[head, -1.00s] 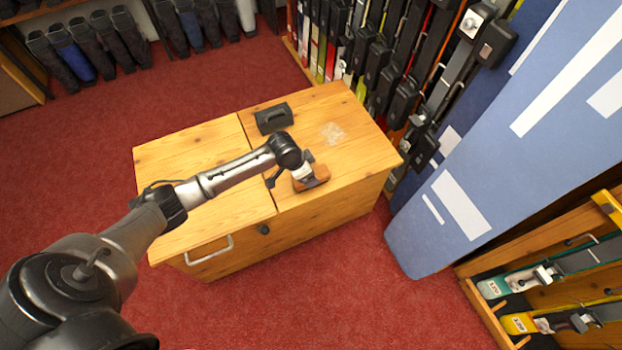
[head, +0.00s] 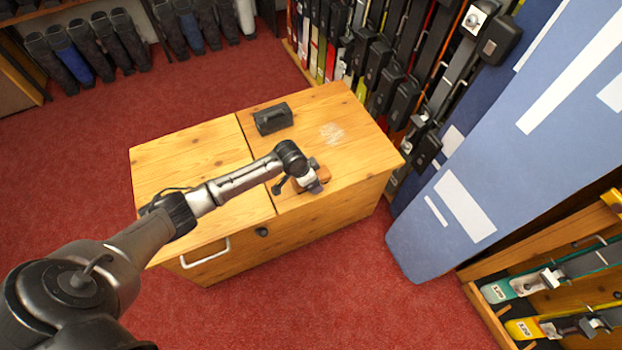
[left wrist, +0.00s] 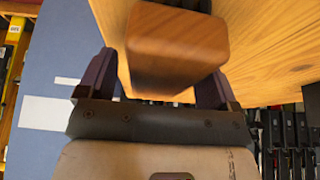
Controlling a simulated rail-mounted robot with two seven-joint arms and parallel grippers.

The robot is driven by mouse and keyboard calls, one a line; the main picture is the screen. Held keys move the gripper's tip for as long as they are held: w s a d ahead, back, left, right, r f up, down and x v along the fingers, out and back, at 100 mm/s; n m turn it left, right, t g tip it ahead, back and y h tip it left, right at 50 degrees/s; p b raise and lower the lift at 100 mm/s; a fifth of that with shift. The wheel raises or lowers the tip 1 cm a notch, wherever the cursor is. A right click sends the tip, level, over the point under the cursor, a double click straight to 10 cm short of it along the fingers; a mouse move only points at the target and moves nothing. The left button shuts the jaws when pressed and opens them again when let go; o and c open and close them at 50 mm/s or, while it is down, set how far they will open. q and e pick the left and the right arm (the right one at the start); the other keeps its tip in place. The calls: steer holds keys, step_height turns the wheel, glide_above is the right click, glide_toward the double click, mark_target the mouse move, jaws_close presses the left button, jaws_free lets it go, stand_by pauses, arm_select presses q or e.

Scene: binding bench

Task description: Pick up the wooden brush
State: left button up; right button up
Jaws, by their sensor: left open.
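The wooden brush (head: 324,173) lies on the near right part of the wooden bench top, partly hidden by my left gripper (head: 312,180). In the left wrist view the brush's smooth brown wooden body (left wrist: 176,45) fills the middle. My left gripper (left wrist: 153,82) is open there, with one dark finger on each side of the brush and a visible gap on the left. I cannot tell whether the right finger touches it. The brush's underside is hidden. My right gripper is in neither view.
The bench (head: 190,150) has a dark block with a handle (head: 272,118) at the back and a pale patch (head: 332,133) right of it. Skis (head: 385,80) stand behind. A large blue panel (head: 500,150) rises at the right. The bench top's left half is mostly clear.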

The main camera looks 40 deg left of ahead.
arm_select(q)
steer(key=shift+f, duration=0.2)
stand_by(0.3)
steer(key=shift+c, duration=0.3)
steer(key=c, duration=1)
steer(key=shift+r+b, duration=0.2)
steer(key=shift+b, duration=0.15)
step_height(320, 180, up, 5)
steer(key=p, duration=0.3)
steer(key=shift+r, duration=0.1)
steer(key=w+d+r+p, duration=0.1)
steer(key=d+r+p, duration=0.3)
steer(key=d, duration=0.7)
steer(key=shift+w+d+r, duration=0.35)
steer(key=shift+r, duration=0.65)
